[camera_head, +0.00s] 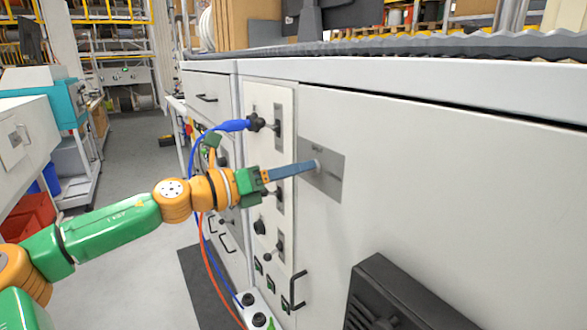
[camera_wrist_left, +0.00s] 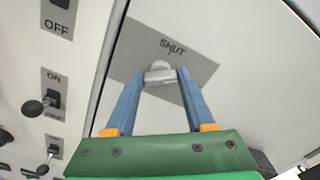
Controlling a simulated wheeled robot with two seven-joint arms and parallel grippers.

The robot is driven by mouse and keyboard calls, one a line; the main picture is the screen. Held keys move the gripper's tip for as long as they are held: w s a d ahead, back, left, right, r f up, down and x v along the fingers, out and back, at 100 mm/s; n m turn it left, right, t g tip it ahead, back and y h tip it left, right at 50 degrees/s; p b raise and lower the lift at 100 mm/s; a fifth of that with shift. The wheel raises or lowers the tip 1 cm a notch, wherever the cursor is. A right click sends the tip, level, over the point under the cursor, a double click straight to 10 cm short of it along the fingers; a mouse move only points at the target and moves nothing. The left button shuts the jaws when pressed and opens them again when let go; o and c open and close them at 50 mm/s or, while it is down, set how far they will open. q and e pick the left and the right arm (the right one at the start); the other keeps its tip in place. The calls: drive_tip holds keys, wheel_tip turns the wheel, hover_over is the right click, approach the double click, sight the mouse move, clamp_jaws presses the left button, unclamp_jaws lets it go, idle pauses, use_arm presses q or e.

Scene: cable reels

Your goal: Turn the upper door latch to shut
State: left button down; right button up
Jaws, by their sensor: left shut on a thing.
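The upper door latch (camera_wrist_left: 160,73) is a small pale grey knob on a grey plate (camera_head: 331,185) fixed to the white cabinet door. In the left wrist view the plate (camera_wrist_left: 198,72) carries the word SHUT just above the knob. My left gripper (camera_head: 316,166) reaches the latch with its long blue fingers. In the left wrist view the gripper (camera_wrist_left: 159,76) has one fingertip on each side of the knob, shut on it. The knob's far side and part of the plate are hidden by the fingers. My right gripper is not in view.
Left of the door, a panel (camera_head: 287,107) carries several switches; ON and OFF labels show in the wrist view. A blue cable (camera_head: 232,126) and a red cable (camera_head: 206,255) hang there. A black vented box (camera_head: 385,300) juts out lower right. An aisle lies left.

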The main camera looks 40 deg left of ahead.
use_arm(q)
drive_tip(key=shift+a+f+n+p, duration=0.1)
drive_tip(key=shift+n+p, duration=0.3)
drive_tip(key=shift+n, duration=2.5)
drive_tip(key=shift+a+n+p, duration=0.1)
drive_tip(key=shift+n+p, duration=0.25)
drive_tip(key=shift+n, duration=2.55)
drive_tip(key=shift+c, duration=1.3)
unclamp_jaws()
drive_tip(key=shift+w+d+f, duration=0.1)
drive_tip(key=shift+w, duration=0.05)
